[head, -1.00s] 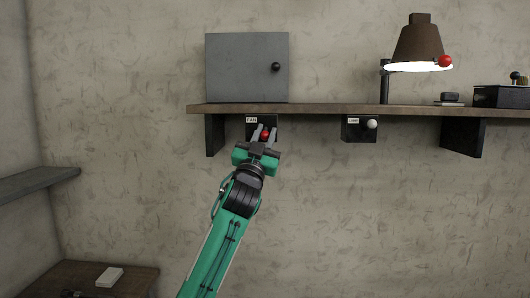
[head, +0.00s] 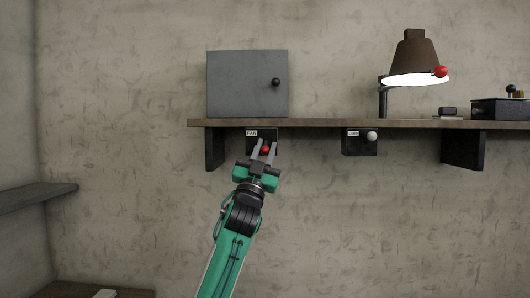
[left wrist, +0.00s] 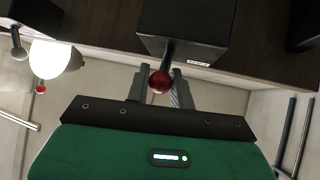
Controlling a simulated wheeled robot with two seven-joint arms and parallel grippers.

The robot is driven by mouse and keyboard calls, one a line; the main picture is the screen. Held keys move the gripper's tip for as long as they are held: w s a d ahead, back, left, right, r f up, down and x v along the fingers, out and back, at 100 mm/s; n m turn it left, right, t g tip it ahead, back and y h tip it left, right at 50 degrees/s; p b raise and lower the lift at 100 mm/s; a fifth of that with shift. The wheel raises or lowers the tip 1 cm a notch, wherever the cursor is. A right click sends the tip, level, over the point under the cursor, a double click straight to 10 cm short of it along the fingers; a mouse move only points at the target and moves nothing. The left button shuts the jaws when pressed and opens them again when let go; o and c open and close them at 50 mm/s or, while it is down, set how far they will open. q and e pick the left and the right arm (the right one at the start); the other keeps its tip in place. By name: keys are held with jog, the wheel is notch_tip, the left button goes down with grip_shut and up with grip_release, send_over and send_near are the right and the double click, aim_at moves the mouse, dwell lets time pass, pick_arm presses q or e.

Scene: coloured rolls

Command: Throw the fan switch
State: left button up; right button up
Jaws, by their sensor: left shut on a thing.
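The fan switch is a dark box (head: 274,135) with a small white "FAN" label, under the left part of the wall shelf. Its lever ends in a red knob (head: 265,150), which also shows in the left wrist view (left wrist: 160,82). My left gripper (head: 265,145) comes from below and is shut on the red knob, one finger on each side. In the left wrist view the lever runs from the dark switch box (left wrist: 185,25) to the knob between the fingers. My right gripper is not in view.
A second switch box (head: 358,146) with a pale knob (head: 371,136) hangs to the right under the shelf (head: 320,123). Dark brackets (head: 215,150) flank the boxes. A grey cabinet (head: 240,85) and a lit lamp (head: 415,60) stand on the shelf. The wall below is clear.

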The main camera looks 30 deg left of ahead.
pick_arm(q)
jog(key=o, duration=0.9)
jog(key=shift+f, duration=0.1)
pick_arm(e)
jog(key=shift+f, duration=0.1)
pick_arm(q)
jog(key=shift+s+f, duration=0.25)
jog(key=shift+f, duration=0.05)
jog(key=b+v, duration=0.4)
jog(key=v, duration=0.9)
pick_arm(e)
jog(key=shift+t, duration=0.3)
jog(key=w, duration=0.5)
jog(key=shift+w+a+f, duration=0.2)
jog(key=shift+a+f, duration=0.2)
pick_arm(q)
jog(key=shift+r, duration=0.1)
